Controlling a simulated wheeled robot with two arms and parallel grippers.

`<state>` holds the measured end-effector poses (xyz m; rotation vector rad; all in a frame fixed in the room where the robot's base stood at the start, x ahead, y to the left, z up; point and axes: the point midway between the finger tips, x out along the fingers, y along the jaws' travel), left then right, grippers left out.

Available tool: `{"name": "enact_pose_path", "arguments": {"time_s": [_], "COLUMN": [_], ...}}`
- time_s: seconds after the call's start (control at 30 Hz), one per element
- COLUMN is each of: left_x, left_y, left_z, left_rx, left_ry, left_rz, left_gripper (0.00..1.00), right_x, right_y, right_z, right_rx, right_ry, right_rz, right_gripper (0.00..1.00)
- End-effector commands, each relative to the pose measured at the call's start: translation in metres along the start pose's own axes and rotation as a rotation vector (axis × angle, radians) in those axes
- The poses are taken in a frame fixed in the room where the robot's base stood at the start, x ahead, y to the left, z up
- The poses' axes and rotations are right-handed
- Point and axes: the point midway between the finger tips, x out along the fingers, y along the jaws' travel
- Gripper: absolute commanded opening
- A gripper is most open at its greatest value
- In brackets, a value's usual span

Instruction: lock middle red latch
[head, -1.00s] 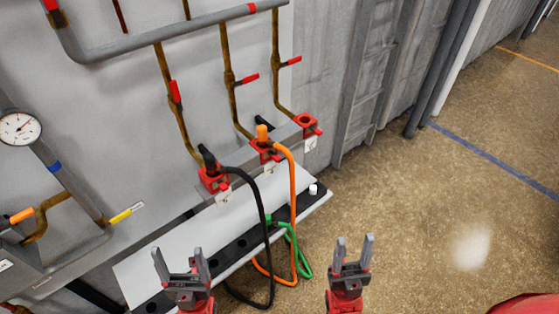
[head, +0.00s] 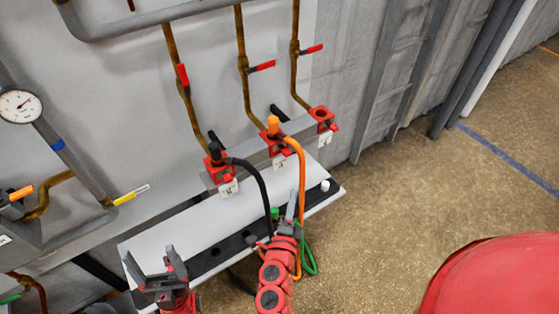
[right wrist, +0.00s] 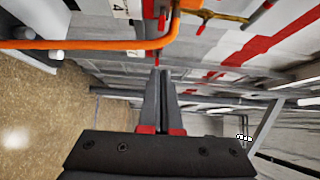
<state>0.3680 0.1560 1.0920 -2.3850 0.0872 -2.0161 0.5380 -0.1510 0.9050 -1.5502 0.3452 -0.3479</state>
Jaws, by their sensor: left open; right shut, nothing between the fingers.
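The middle red latch (head: 281,151) is on the middle of three red sockets on a grey ledge. An orange plug (head: 273,124) with an orange hose (head: 301,180) sits in that socket. Whether the latch is locked is too small to tell. My right gripper (head: 290,207) is shut and empty, below the middle socket and apart from it, beside the orange hose. In the right wrist view, its fingertips (right wrist: 165,72) point toward the orange hose (right wrist: 100,44) and a small red piece above. My left gripper (head: 149,272) is open and empty at the lower left, by the white shelf.
The left socket (head: 217,165) holds a black plug and hose (head: 262,185); the right socket (head: 322,115) looks empty. A white shelf (head: 180,230) with dark holes and a green hose (head: 308,258) lie below. Pipes with red-handled valves (head: 262,66) run above.

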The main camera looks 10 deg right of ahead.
Motion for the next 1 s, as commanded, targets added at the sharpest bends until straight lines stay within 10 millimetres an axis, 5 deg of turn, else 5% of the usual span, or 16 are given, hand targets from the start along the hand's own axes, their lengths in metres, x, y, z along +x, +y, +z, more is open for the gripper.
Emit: {"name": "enact_pose_path", "arguments": {"time_s": [0.47, 1.0], "left_x": [0.003, 0.038], "left_y": [0.000, -0.002], "left_z": [-0.001, -0.006], "left_rx": [0.000, 0.000], "left_ry": [0.000, 0.000], "left_rz": [0.000, 0.000], "left_gripper": [0.78, 0.78], "right_x": [0.007, 0.108], "right_y": [-0.001, -0.003], "right_z": [0.002, 0.009], "right_rx": [0.010, 0.005], "right_ry": [-0.004, -0.010], "right_rz": [0.004, 0.004], "right_gripper": [0.00, 0.00]}}
